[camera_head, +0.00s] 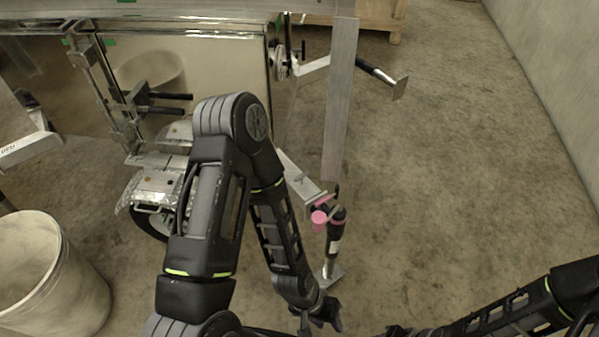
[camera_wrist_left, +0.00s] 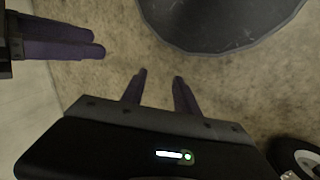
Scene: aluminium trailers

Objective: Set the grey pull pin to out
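I cannot make out the grey pull pin for certain in either view. A black jack leg (camera_head: 333,240) with pink parts (camera_head: 320,218) stands at the end of a light metal arm (camera_head: 300,178), its foot plate on the floor. My left gripper (camera_head: 328,318) is low at the bottom centre of the head view, nearer than the jack foot. In the left wrist view its two dark purple fingers (camera_wrist_left: 158,88) are apart with nothing between them. My right gripper's fingers (camera_wrist_left: 65,40) show at the upper left there, close together; their gap is unclear.
A metal trailer body (camera_head: 195,60) with a clamp frame (camera_head: 118,105) fills the upper left. A second jack leg (camera_head: 380,75) sticks out at the upper right. A flat upright bar (camera_head: 341,100) stands between. A pale bin (camera_head: 50,280) is lower left. The right floor is clear.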

